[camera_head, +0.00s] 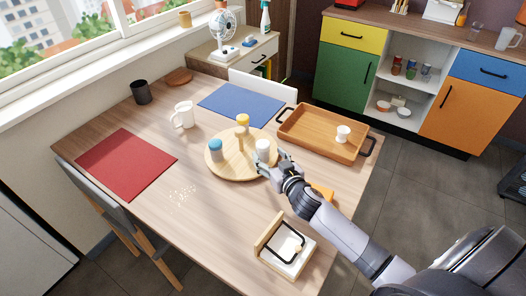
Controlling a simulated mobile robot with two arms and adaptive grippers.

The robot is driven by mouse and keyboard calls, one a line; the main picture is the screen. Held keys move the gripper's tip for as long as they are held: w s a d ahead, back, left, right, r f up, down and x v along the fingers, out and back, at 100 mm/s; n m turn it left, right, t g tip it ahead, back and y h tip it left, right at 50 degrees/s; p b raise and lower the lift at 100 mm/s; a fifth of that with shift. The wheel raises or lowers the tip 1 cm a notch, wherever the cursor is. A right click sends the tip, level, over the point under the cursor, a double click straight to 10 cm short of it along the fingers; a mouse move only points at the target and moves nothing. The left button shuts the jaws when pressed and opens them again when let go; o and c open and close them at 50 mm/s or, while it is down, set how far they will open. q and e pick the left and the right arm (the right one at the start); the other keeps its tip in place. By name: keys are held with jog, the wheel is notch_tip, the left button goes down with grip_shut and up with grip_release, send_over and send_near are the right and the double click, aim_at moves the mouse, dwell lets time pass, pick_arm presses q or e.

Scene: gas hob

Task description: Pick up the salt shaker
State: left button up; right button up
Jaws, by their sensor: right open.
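A round wooden turntable (240,173) stands on the table and bears several small containers. A white shaker-like container (263,147) stands upright at its right side; it looks like the salt shaker, though no label can be read. A blue-capped shaker (215,150) stands at its left and a yellow-capped one (242,121) at its back. My right gripper (270,164) is open at the turntable's right edge, close beside the white container. Its fingers partly cover the container's lower part, and I cannot tell whether they touch it. My left gripper is out of view.
A wooden tray (315,139) with a white cup (343,133) lies right of the turntable. A white mug (183,115) stands to the left. A napkin holder (285,247) stands at the front. White specks (182,192) lie on the clear tabletop at front left.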

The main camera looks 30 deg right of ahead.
aim_at(266, 151)
jog(key=shift+w+d+f+p, duration=0.1)
jog(key=shift+w+f+p, duration=0.05)
jog(key=shift+w, duration=1.2)
jog(key=shift+w+d+f+p, duration=0.1)
jog(key=shift+w+f+p, duration=0.05)
jog(key=shift+w, duration=1.15)
jog(key=shift+c, duration=0.6)
jog(key=c, duration=1.2)
